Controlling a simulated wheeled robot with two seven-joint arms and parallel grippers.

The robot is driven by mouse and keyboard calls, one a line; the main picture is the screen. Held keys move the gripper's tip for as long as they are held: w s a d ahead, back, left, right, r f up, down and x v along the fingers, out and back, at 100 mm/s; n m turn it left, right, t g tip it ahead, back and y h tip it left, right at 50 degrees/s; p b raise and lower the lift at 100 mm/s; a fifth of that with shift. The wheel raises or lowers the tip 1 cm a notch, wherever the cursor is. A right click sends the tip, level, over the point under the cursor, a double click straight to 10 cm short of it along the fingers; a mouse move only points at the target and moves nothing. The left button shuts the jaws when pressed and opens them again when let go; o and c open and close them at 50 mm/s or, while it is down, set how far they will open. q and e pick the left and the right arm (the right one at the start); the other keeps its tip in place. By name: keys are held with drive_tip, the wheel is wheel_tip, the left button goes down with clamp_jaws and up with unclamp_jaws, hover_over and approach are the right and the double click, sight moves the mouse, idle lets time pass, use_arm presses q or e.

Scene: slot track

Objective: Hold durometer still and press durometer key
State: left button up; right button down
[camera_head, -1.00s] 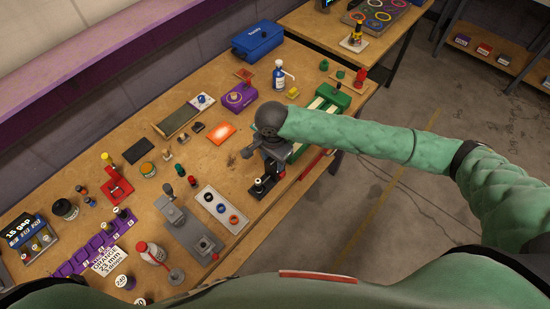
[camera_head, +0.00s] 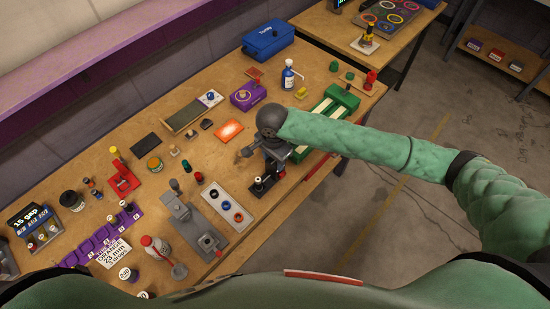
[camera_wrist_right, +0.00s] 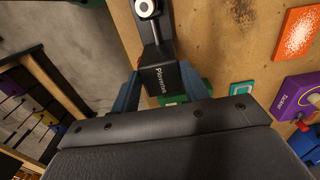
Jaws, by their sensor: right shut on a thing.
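The durometer appears to be the black device (camera_wrist_right: 160,75) with white lettering that sits between my right gripper's fingers in the wrist view. A round white-and-black button (camera_wrist_right: 147,8) is at its far end. In the head view the dark device (camera_head: 263,185) is near the table's front edge, beside a pale tray of rings. My right gripper (camera_wrist_right: 160,88) is shut on the device, with one blue-grey finger on each side. In the head view my right gripper (camera_head: 272,160) is partly hidden by its own wrist. My left gripper is not in view.
The pale tray with colored rings (camera_head: 231,204) lies just left of the device. A grey stand (camera_head: 187,215) is farther left. A green fixture (camera_head: 342,97) is beyond my right wrist. An orange speckled plate (camera_head: 229,132) lies on the wooden table (camera_head: 211,152).

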drive_tip(key=shift+w+a+f, duration=0.4)
drive_tip(key=shift+a+f, duration=0.25)
drive_tip(key=shift+a, duration=0.05)
drive_tip(key=shift+f, duration=0.25)
idle(1.0)
idle(0.9)
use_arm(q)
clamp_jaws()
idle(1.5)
